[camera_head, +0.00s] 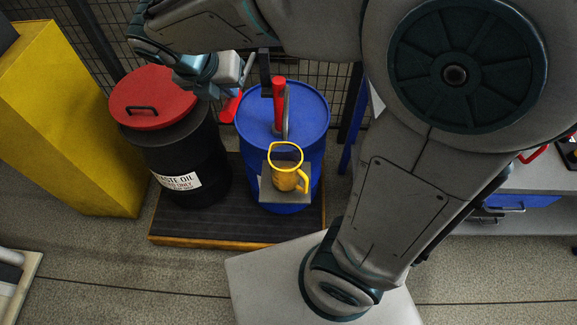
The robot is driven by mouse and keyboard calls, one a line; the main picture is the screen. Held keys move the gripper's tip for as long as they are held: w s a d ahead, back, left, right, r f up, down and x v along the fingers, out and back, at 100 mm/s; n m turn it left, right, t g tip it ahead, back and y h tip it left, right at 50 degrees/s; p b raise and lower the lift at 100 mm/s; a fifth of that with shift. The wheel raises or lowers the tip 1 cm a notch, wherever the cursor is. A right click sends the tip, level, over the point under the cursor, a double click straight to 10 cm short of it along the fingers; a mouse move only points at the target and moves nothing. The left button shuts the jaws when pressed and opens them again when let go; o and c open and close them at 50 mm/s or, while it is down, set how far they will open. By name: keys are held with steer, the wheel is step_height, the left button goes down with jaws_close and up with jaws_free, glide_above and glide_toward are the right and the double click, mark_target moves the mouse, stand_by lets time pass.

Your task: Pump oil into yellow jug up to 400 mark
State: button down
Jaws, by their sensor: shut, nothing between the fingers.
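The yellow jug (288,178) stands upright on a small grey shelf (268,198) at the front of the blue drum (307,108). Its mouth faces up; no level marks or oil can be made out. A hand pump with a red upright body (279,100) and a grey curved pipe (286,118) rises from the drum's top, above the jug. My gripper (240,88) is up and left of the pump, shut with nothing held. A red paddle-shaped part (231,106) shows just below it; whether they touch cannot be told.
A black waste-oil drum (186,150) with a red lid (152,98) stands left of the blue drum on a dark, yellow-edged platform (190,228). A yellow cabinet (70,120) is far left, mesh fencing behind. A workbench (510,180) is right. Floor in front is partly clear.

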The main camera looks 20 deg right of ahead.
steer(key=shift+r, duration=0.1)
stand_by(0.3)
step_height(320, 180, down, 13)
steer(key=b, duration=0.8)
step_height(320, 180, up, 13)
steer(key=p, duration=1.3)
steer(key=shift+r, duration=0.15)
step_height(320, 180, down, 13)
steer(key=b, duration=0.9)
step_height(320, 180, up, 13)
steer(key=p, duration=1)
steer(key=shift+s, duration=0.1)
